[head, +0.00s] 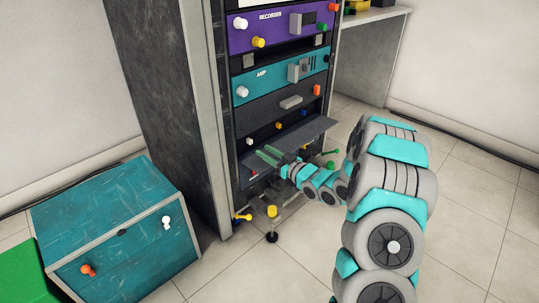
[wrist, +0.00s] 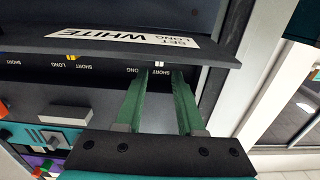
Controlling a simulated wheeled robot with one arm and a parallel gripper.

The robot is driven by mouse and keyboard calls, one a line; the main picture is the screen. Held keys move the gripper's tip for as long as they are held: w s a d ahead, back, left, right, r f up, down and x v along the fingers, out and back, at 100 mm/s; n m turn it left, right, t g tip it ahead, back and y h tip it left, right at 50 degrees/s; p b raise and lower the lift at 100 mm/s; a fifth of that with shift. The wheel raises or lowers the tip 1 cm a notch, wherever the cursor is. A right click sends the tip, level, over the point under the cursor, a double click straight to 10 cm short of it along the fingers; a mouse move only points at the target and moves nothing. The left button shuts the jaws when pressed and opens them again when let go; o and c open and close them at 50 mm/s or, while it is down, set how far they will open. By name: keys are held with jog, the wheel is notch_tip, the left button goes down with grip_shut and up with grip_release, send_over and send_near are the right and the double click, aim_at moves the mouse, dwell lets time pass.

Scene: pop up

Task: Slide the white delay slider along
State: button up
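The white delay slider (wrist: 159,64) is a small white block in the wrist view, between a LONG label on its left and a SHORT label on its right. My gripper (wrist: 162,72) is open, with its two green fingertips on either side of the slider; whether either touches it I cannot tell. In the head view my gripper (head: 266,156) reaches the front of the rack, low down by the dark shelf. A plate (wrist: 125,38) reading SET WHITE LONG lies along the shelf lip, upside down in the wrist view.
A yellow slider (wrist: 71,58) sits left of the white one in the wrist view. A grey handle (wrist: 66,115) sticks out of the rack. In the head view, a teal AMP panel (head: 275,80) is above, a teal box (head: 110,220) stands left, and floor is clear at right.

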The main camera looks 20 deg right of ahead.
aim_at(251, 143)
jog(key=x, duration=0.7)
jog(key=shift+p, duration=0.3)
jog(key=shift+s+d, duration=0.15)
jog(key=shift+c, duration=0.7)
grip_shut()
